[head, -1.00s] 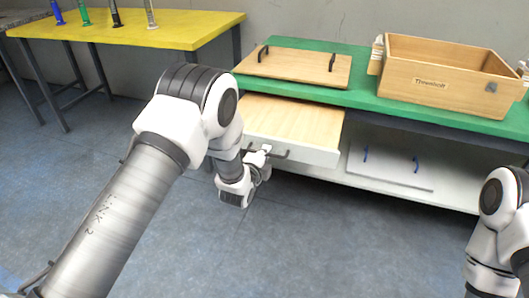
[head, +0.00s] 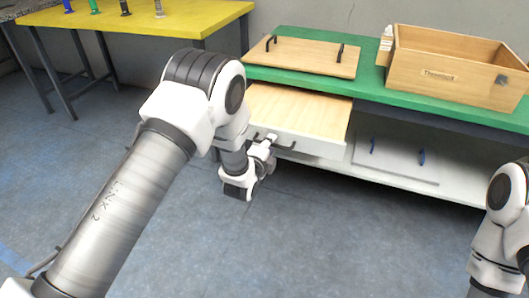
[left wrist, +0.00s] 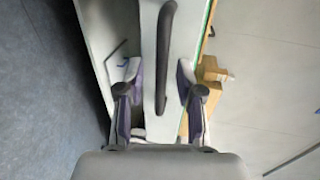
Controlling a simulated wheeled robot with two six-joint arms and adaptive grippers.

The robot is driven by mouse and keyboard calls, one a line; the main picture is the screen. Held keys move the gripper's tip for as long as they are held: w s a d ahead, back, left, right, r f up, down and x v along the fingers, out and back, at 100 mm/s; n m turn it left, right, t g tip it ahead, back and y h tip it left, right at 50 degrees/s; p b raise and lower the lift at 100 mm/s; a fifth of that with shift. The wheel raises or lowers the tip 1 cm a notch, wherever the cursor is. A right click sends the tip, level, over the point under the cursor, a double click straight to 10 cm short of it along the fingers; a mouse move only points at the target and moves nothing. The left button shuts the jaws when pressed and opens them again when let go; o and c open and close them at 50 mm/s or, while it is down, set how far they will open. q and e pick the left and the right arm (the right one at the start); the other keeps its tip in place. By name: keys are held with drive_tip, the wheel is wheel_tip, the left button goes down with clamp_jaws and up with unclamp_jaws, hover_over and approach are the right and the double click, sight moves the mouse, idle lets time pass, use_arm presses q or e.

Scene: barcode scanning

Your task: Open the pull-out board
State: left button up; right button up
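The pull-out board (head: 298,108) has a pale wooden top and a white front with a dark bar handle (head: 287,147). It sticks out well beyond the front edge of the green table. In the left wrist view, the handle (left wrist: 165,55) runs lengthwise along the white front (left wrist: 151,90). My left gripper (head: 268,143) is at the handle; in the left wrist view its two fingers (left wrist: 158,75) stand apart on either side of it, with gaps showing. My right arm (head: 503,205) is at the right edge; its gripper is out of view.
The green table (head: 365,92) carries a flat wooden panel with black handles (head: 305,58) and a wooden box (head: 455,75). A white panel with blue handles (head: 395,162) lies on the lower shelf. A yellow table (head: 150,25) stands at left. Open floor lies in front.

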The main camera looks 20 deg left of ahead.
use_arm(q)
drive_tip(key=v, duration=1)
drive_tip(key=shift+s, duration=0.4)
drive_tip(key=shift+r, duration=0.1)
drive_tip(key=s+a+f+n+g, duration=0.1)
drive_tip(key=s+f+g, duration=0.1)
drive_tip(key=s+f, duration=0.3)
drive_tip(key=s+a+f+g, duration=0.1)
drive_tip(key=s+a+f, duration=0.1)
drive_tip(key=f, duration=0.5)
drive_tip(key=s+a+f+n+g, duration=0.1)
drive_tip(key=s+f+n+g, duration=0.45)
drive_tip(key=s, duration=0.45)
drive_tip(key=s+f+n+g, duration=0.4)
drive_tip(key=s+f+n, duration=0.2)
drive_tip(key=s, duration=0.5)
drive_tip(key=s+n+g, duration=0.3)
drive_tip(key=s+n, duration=0.3)
wheel_tip(320, 180, up, 23)
drive_tip(key=p, duration=2.3)
drive_tip(key=shift+y, duration=0.3)
